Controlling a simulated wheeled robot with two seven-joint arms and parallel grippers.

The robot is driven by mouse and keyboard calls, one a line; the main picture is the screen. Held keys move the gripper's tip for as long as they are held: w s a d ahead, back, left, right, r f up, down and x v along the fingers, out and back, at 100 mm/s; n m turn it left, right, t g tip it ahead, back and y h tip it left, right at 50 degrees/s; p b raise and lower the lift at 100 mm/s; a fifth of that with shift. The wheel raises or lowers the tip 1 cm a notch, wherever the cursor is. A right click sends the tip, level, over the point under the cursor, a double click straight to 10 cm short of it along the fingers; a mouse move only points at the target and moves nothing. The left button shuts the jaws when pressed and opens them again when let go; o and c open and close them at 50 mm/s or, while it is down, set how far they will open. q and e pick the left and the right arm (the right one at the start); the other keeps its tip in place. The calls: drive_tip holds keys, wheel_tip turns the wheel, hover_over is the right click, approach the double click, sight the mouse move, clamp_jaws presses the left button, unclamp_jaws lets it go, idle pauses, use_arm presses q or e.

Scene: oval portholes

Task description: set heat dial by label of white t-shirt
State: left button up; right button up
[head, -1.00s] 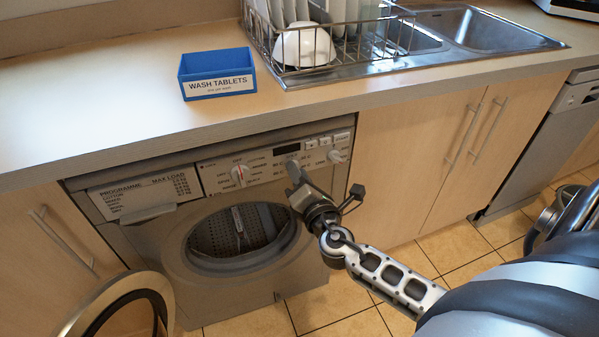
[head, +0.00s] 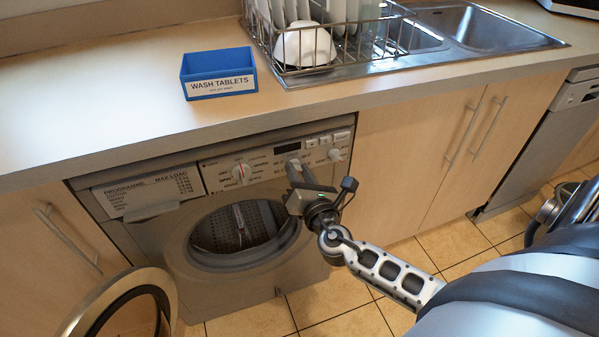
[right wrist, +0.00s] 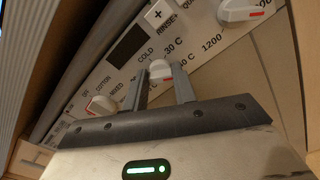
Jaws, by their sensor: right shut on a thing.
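The washing machine (head: 190,262) stands under the counter with its round door swung open. Its heat dial (right wrist: 159,68) is a small white knob, marked COLD and 30 C around it, in the right wrist view. My right gripper (head: 298,168) reaches up to the control panel in the head view and covers this dial there. In the right wrist view its two fingers (right wrist: 160,84) are shut on the heat dial, one on each side. I see no white t-shirt and no garment label. My left gripper is out of view.
The programme dial (head: 241,171) with a red mark is left of the gripper, and the spin dial (head: 335,154) is to the right. The open door (head: 85,318) sticks out at lower left. A blue WASH TABLETS box (head: 218,75) and a dish rack (head: 330,62) stand above.

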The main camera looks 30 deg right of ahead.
drive_tip(key=o, duration=1)
drive_tip(key=shift+s, duration=0.15)
drive_tip(key=b+v, duration=0.2)
drive_tip(key=v, duration=1.3)
drive_tip(key=shift+s, duration=0.4)
